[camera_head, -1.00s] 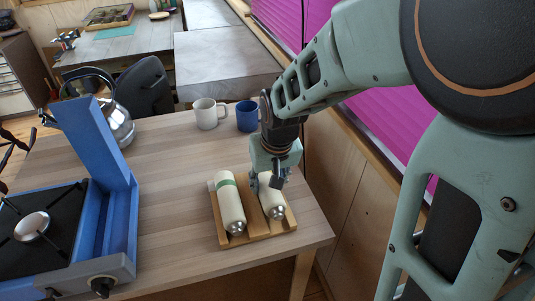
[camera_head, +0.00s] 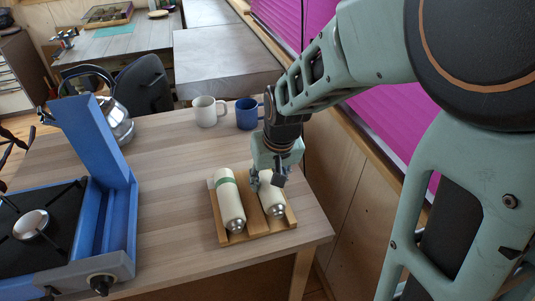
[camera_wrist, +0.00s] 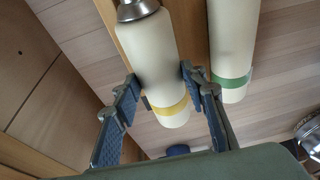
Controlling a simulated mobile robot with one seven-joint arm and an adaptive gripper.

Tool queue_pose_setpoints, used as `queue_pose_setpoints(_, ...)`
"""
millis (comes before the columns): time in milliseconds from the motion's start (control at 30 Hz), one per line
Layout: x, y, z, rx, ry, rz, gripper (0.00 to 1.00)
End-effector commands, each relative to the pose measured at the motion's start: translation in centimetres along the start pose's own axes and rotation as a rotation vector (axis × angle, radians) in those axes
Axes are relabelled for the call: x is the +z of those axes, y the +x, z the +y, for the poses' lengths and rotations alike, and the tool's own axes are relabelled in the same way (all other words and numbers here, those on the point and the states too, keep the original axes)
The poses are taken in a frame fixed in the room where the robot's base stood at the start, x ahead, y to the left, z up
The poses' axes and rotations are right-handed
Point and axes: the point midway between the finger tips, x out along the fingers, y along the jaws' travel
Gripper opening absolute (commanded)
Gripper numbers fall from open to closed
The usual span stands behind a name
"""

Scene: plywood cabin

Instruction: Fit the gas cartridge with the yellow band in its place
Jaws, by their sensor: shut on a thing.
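The cream gas cartridge with the yellow band (camera_wrist: 150,52) shows between my fingers in the wrist view, its metal neck toward the top. In the head view this cartridge (camera_head: 272,201) lies at the right of the wooden rack (camera_head: 254,233), its silver end toward the front. My gripper (camera_head: 268,183) is shut on it from above, near the banded end, which the fingers hide in the head view. My gripper (camera_wrist: 162,88) shows a finger on each side of it. The blue camping stove (camera_head: 118,215) stands at the left, its blue lid raised.
A green-banded cartridge (camera_head: 229,203) lies close by on the left of the rack. A white mug (camera_head: 206,112) and a blue mug (camera_head: 246,116) stand behind. A kettle (camera_head: 119,127) is behind the stove. Bare tabletop (camera_head: 170,190) lies between stove and rack.

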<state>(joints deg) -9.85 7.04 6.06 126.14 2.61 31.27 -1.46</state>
Motion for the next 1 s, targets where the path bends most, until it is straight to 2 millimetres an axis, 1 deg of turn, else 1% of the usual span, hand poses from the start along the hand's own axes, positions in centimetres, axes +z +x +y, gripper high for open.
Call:
queue_pose_setpoints(500,0.18,0.72,0.02,0.000,0.000,0.001,0.13)
queue_pose_setpoints(1000,0.20,0.78,0.03,-0.001,0.001,0.000,0.13)
